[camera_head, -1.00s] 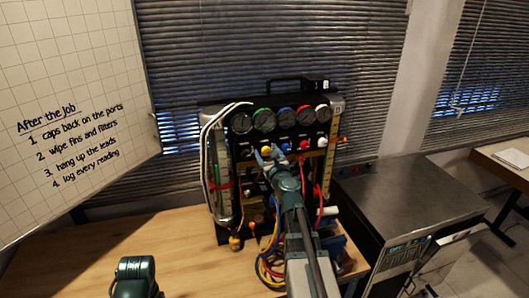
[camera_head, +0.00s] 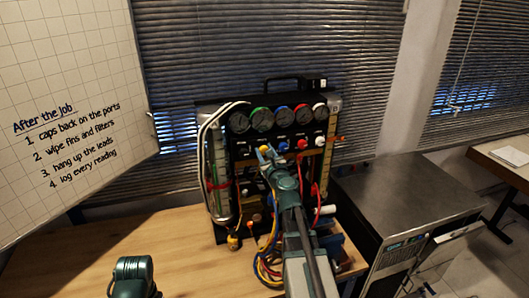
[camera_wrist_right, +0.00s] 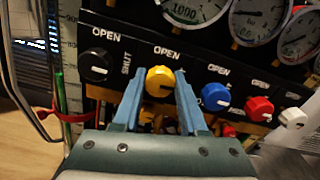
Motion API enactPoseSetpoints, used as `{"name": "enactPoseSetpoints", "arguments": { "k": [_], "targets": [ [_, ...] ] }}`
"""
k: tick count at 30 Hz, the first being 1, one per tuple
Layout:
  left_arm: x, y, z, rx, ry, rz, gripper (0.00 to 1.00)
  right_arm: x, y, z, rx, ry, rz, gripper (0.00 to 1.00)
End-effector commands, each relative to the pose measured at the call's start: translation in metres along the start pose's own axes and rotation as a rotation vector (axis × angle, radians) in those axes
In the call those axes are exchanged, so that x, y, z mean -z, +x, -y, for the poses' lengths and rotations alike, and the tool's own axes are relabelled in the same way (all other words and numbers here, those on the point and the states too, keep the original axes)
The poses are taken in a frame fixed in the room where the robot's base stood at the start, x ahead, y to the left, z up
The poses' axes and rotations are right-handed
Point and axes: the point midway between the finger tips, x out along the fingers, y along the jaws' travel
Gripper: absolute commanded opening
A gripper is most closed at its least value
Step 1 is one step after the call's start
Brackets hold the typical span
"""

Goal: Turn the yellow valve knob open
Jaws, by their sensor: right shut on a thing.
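The yellow valve knob (camera_wrist_right: 160,82) is on the dark front panel of the gauge rig, under an "OPEN" label with "SHUT" to its left. A dark mark shows on its face; its exact angle is hard to read. My right gripper (camera_wrist_right: 161,80) is shut on the knob, one blue finger on each side. In the head view the yellow knob (camera_head: 264,149) shows small between the fingertips of my right gripper (camera_head: 267,150). My left gripper is not visible; only a teal part of my left arm shows at the bottom left.
A black knob (camera_wrist_right: 96,65) sits left of the yellow one; blue (camera_wrist_right: 215,97), red (camera_wrist_right: 259,109) and white (camera_wrist_right: 292,118) knobs sit right. Gauges (camera_head: 262,119) are above. Hoses (camera_head: 266,262) hang below. The wooden bench (camera_head: 185,255) is clear at left.

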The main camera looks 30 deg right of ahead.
Motion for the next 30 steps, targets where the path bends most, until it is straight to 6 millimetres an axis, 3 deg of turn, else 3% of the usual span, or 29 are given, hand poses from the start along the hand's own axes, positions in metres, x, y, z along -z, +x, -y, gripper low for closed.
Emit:
{"name": "enactPoseSetpoints", "arguments": {
  "k": [30],
  "targets": [
    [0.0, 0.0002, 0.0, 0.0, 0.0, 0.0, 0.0, 0.0004, -0.0007, -0.0002, -0.001, -0.907, 0.0, 0.0]
  ]
}}
